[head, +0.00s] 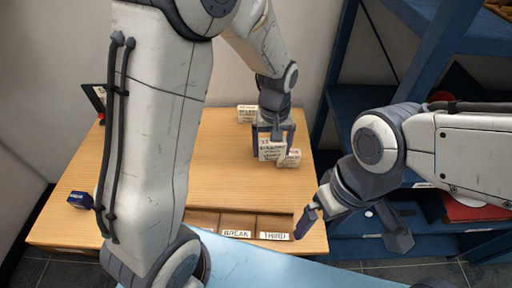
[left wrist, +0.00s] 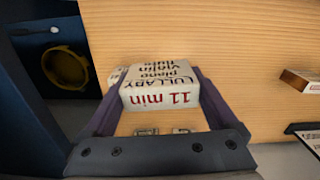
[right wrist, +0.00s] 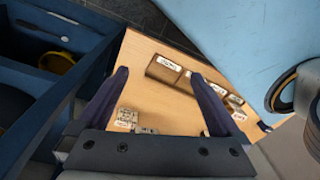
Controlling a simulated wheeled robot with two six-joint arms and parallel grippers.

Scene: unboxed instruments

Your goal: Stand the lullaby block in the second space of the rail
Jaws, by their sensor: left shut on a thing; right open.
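My left gripper (head: 271,140) is shut on the white lullaby block (left wrist: 165,88), over the right part of the table. In the left wrist view its faces read "LULLABY", "piano violin flute" and "11 min"; in the head view the block (head: 270,151) hangs between the fingers. I cannot tell whether it touches the table. The wooden rail (head: 255,216) lies along the table's near edge, with "BREAK" and "THIRD" labels on two spaces; my left arm hides its left part. My right gripper (head: 308,218) is open and empty near the rail's right end; the rail (right wrist: 190,80) also shows between its fingers.
A white printed block (head: 290,158) lies beside the held one, and another (head: 247,113) is farther back. A small dark blue box (head: 80,200) sits at the table's left edge. Blue shelving (head: 340,105) stands at right. The table's middle (head: 215,160) is clear.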

